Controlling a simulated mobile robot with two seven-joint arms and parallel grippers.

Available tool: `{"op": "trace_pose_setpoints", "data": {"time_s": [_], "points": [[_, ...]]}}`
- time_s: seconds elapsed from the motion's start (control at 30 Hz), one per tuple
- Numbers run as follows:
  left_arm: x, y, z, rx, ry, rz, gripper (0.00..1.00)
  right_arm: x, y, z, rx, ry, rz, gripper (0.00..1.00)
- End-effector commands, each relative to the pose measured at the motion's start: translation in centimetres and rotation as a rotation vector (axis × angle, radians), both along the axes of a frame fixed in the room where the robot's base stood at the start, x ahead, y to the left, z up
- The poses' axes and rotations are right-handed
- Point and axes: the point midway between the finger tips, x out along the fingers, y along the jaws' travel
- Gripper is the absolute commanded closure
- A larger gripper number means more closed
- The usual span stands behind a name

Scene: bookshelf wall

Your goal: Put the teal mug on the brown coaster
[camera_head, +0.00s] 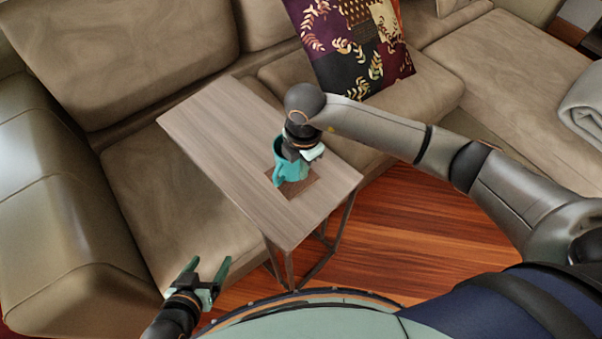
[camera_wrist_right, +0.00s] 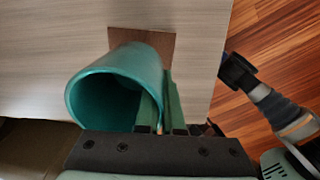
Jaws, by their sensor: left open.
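My right gripper (camera_head: 303,160) is at the mug's rim from above. Its fingers (camera_wrist_right: 162,95) are close together around the mug's side wall, one inside and one outside. My left gripper (camera_head: 207,268) is open and empty, low in front of the sofa, well apart from the table.
The wood-top side table (camera_head: 220,125) is otherwise bare. A beige sofa (camera_head: 120,60) stands behind and beside it, with a patterned cushion (camera_head: 355,45). A grey blanket (camera_head: 585,105) lies at the far right. Wooden floor (camera_head: 400,235) is open to the right.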

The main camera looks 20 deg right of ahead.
Motion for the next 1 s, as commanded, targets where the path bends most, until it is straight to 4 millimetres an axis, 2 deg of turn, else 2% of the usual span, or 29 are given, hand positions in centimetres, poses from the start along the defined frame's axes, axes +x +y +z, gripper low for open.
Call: {"op": "trace_pose_setpoints", "data": {"time_s": [0.03,0.13,0.5,0.6,0.8,1.0], "points": [[0.0,0.0,-0.2,0.000,0.001,-0.001,0.20,-0.2,0.2,-1.1,0.001,0.005,0.002,1.00],[0.0,-0.1,-0.3,-0.001,0.000,-0.002,0.20,-0.2,0.2,-2.3,0.001,0.004,0.002,1.00],[-0.1,-0.1,-0.5,-0.001,0.001,-0.003,0.20,-0.2,0.2,-2.8,0.002,0.002,0.003,1.00],[-0.3,-0.1,-0.5,-0.001,0.005,-0.003,0.20,-0.2,0.2,-2.7,0.000,0.004,0.003,0.86],[-0.6,0.0,-0.6,-0.001,0.010,-0.002,0.20,-0.2,0.2,-2.7,0.001,0.004,0.002,0.66],[-0.6,0.0,-0.6,0.000,0.009,-0.001,0.20,-0.2,0.2,-2.7,0.001,0.004,0.002,0.66]]}}
